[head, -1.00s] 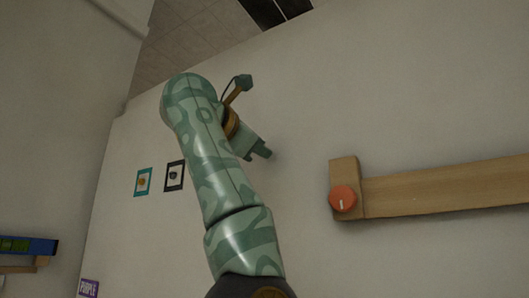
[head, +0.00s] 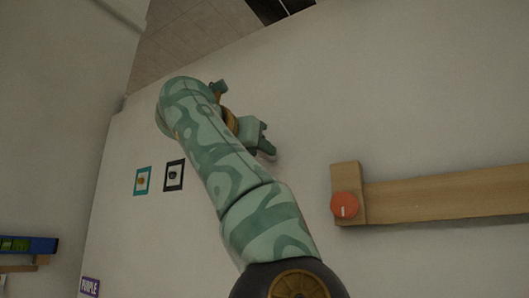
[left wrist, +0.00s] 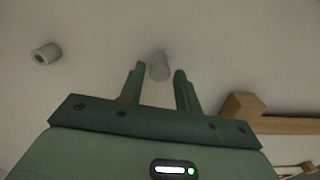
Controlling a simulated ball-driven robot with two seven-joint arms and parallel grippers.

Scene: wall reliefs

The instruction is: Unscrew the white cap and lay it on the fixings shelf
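In the left wrist view, a pale grey-white cylinder (left wrist: 160,66) stands out from the wall, between and just beyond my left gripper's fingertips. It looks like the white cap, but its end detail is blurred. My left gripper (left wrist: 160,76) is open and empty, with a gap between each finger and the cylinder. My right gripper is not in view. I cannot tell which thing is the fixings shelf.
A second pale cylinder with a dark end (left wrist: 46,54) is on the wall to the left. A wooden rail (head: 440,196) with an orange knob (head: 344,205) is to the right.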

